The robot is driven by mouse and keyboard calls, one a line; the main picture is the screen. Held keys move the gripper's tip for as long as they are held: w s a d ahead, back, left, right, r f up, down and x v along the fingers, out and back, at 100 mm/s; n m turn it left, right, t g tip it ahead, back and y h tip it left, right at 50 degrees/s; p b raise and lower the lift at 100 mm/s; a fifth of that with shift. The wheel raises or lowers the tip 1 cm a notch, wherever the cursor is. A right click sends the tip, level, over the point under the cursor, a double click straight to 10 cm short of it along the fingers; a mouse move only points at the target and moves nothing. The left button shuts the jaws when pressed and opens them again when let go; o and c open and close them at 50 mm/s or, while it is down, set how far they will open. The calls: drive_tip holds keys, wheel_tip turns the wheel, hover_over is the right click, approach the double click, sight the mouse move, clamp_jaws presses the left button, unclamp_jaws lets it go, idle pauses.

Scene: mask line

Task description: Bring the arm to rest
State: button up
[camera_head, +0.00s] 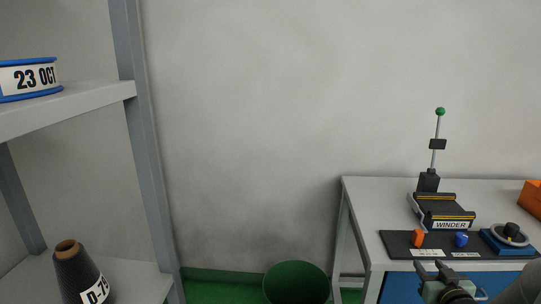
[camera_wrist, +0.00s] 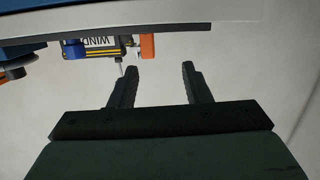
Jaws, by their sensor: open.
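My gripper (camera_head: 446,272) is at the lower right of the head view, in front of the table's near edge. In the wrist view its two dark fingers (camera_wrist: 156,88) stand apart with nothing between them. The wrist view shows the table edge (camera_wrist: 190,30) beyond the fingertips, with the winder (camera_wrist: 98,46) and an orange piece (camera_wrist: 147,47) past it. Most of my arm is out of the head view.
The grey table (camera_head: 365,205) carries the winder (camera_head: 445,212), a black panel (camera_head: 398,243) with orange and blue knobs, and an orange bin (camera_head: 534,197). A shelf (camera_head: 100,92) stands left, holding a dark cone (camera_head: 72,268). A green bin (camera_head: 296,284) is on the floor between.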

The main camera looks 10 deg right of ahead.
drive_tip(key=a+r+n+g+p, duration=0.1)
drive_tip(key=a+r+g+p, duration=0.2)
drive_tip(key=a, duration=0.4)
drive_tip(key=a+r+g+p, duration=0.2)
drive_tip(key=a+g, duration=0.2)
drive_tip(key=a, duration=0.4)
drive_tip(key=s+a+r+g+y+p, duration=0.2)
drive_tip(key=s+a+r+g+p, duration=0.1)
drive_tip(key=s+a, duration=0.6)
drive_tip(key=s+a+r+n+g+y+p, duration=0.1)
drive_tip(key=s+a+r+g+y+p, duration=0.1)
drive_tip(key=s+a+g, duration=0.3)
drive_tip(key=s+a+r, duration=0.1)
drive_tip(key=s+a, duration=0.3)
drive_tip(key=a, duration=0.2)
drive_tip(key=shift+s+r+n+p, duration=0.2)
drive_tip(key=shift+r+n+p, duration=0.1)
drive_tip(key=shift+r+p, duration=0.1)
idle(0.4)
